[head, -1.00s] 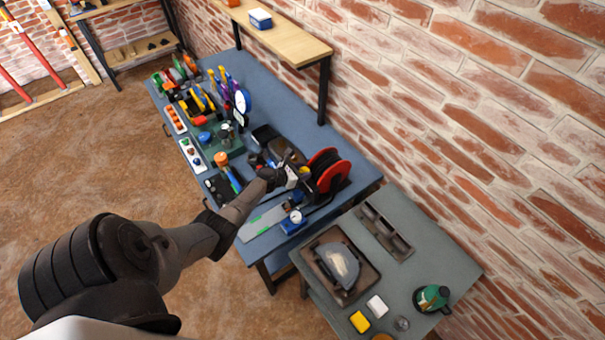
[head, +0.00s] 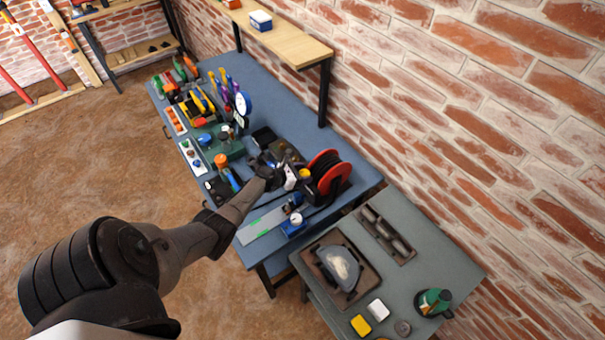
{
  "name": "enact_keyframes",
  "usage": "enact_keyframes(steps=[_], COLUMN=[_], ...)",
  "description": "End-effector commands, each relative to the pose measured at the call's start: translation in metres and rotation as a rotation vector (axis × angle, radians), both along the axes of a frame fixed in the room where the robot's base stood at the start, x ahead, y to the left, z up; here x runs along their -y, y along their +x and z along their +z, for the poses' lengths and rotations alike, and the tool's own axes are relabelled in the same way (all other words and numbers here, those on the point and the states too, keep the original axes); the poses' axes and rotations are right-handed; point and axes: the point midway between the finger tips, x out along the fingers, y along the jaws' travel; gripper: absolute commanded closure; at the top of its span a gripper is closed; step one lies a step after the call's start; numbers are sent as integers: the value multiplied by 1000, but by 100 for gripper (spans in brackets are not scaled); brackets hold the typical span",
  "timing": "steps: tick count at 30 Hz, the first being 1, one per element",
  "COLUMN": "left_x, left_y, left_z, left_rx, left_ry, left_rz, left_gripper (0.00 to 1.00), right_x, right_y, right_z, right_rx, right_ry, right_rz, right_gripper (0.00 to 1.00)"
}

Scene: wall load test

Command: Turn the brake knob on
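A reel with red flanges and a black drum (head: 329,174) stands on the blue workbench near its right end. A small yellow part (head: 305,173), which looks like the brake knob, shows on the reel's left side, beside a white piece. Its exact setting is too small to read. My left gripper (head: 262,164) is dark and sits just left of the reel, low over the bench. It looks close to the white piece, but I cannot tell whether it touches anything. Its fingers blend into dark items behind, so their opening is unclear. My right gripper is not in view.
The blue bench (head: 284,103) holds several tools to the left of the reel. A blue gauge block (head: 294,223) and a flat grey plate (head: 262,224) lie in front. A grey side table (head: 432,257) with a tray stands at right. A brick wall is behind.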

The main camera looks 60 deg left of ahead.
Motion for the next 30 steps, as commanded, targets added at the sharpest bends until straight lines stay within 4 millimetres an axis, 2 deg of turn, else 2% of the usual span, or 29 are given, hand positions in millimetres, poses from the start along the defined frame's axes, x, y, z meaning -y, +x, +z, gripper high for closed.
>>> enact_keyframes(steps=[2,9,13,17,22,30], left_x=[0,0,0,-1,-2,-5], left_y=[0,0,-8,-25,-57,-101], left_z=[0,0,4,13,25,42], left_rx=[0,0,0,-1,-2,-2], left_ry=[0,0,1,2,2,2], left_rz=[0,0,0,-1,-1,-1], left_gripper=[31,31,31,31,31,31], right_x=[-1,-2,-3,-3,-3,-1], right_y=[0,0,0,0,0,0], right_z=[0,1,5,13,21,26], right_rx=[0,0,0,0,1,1], right_ry=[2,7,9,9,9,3], right_rz=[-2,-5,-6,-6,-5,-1], right_gripper=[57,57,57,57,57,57])
